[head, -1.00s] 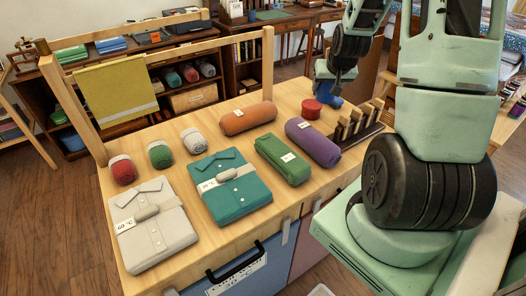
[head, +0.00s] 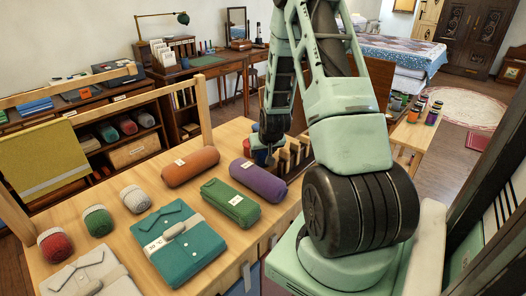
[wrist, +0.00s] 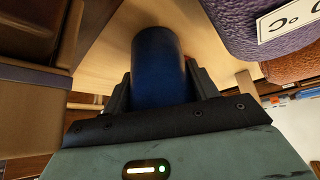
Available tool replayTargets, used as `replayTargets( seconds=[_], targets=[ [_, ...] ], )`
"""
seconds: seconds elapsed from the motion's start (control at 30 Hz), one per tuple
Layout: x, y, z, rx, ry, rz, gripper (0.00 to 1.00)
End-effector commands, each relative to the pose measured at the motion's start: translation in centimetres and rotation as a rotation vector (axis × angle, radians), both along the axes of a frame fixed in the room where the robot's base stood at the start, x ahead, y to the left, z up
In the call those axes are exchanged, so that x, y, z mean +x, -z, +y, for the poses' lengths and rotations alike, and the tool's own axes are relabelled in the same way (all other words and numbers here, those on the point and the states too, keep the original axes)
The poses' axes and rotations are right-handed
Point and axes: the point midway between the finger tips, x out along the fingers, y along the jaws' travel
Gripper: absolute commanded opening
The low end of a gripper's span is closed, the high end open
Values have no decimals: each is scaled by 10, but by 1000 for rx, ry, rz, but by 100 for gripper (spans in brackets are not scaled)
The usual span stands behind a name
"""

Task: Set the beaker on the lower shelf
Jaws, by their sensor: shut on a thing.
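My gripper (wrist: 160,92) is shut on a dark blue cylinder (wrist: 157,60), which I take to be the beaker. In the wrist view it stands out between the two fingers, over a pale wood surface. In the head view my gripper (head: 266,140) is at the far end of the wooden table, and a small part of the blue beaker (head: 262,156) shows below it. The arm hides much there, so I cannot tell whether the beaker touches the table. A low shelf unit (head: 86,141) stands behind the table; which shelf is meant is unclear.
On the table (head: 127,232) lie a purple roll (head: 257,180), a green roll (head: 231,201), an orange roll (head: 190,166) and folded shirts (head: 174,243). A dark wooden rack is beside my gripper. Open floor (head: 440,150) lies at the right, past a small bench with jars (head: 426,112).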

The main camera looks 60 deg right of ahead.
Motion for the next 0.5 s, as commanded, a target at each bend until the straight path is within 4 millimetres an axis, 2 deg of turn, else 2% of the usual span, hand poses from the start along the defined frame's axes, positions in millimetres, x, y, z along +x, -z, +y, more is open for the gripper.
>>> replayTargets(
  seconds=[0.2,0.23,0.3,0.5],
  targets=[
    [0,4,0,0,0,0,36],
    [0,4,0,0,0,0,61],
    [0,3,0,0,0,0,81],
    [0,3,0,0,0,0,81]
  ],
)
